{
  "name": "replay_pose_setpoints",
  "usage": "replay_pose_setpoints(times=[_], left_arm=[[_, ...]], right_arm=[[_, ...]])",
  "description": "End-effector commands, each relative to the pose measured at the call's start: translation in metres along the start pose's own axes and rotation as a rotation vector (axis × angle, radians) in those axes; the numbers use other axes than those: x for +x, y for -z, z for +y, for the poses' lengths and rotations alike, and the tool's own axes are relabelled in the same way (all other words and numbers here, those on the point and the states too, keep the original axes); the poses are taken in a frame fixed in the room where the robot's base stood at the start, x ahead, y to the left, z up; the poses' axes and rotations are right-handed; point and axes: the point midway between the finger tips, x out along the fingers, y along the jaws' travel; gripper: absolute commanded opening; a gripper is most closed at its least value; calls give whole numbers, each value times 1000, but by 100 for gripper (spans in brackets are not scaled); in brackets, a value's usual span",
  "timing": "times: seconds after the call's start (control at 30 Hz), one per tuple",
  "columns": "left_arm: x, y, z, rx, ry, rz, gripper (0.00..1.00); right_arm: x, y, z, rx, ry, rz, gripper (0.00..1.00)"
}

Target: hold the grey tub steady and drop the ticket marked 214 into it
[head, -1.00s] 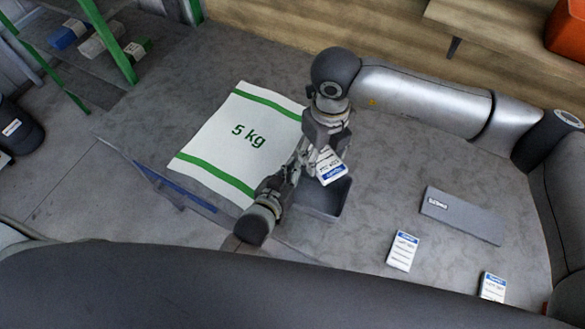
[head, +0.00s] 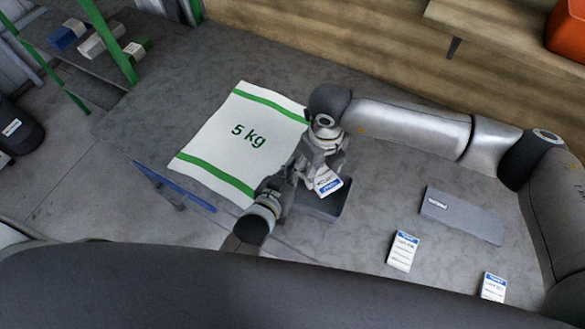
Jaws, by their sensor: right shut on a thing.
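The grey tub (head: 338,208) stands on the grey table, right of the white sack; its left part is hidden by my grippers. My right gripper (head: 321,173) is shut on a white ticket with a blue band (head: 328,183). The ticket hangs tilted over the tub opening; I cannot read its number or tell whether it is below the rim. My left gripper (head: 291,180) is at the tub's left side. Its fingertips are partly hidden, so I cannot tell whether they grip the tub wall.
A white sack marked 5 kg (head: 238,142) lies flat left of the tub. The table between tub and block is clear.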

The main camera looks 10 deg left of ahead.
Motion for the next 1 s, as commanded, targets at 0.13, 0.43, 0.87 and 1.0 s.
replay_pose_setpoints(times=[0.13, 0.43, 0.87, 1.0], left_arm=[[0, 0, 0, 0, 0, 1, 0], [0, 0, 0, 0, 0, 1, 0], [0, 0, 0, 0, 0, 1, 0], [0, 0, 0, 0, 0, 1, 0]], right_arm=[[11, 0, 0, 1, 0, 1, 27], [21, 0, 0, 0, 0, -1, 27], [21, 0, 0, 0, 0, 0, 80], [21, 0, 0, 0, 0, 0, 80]])
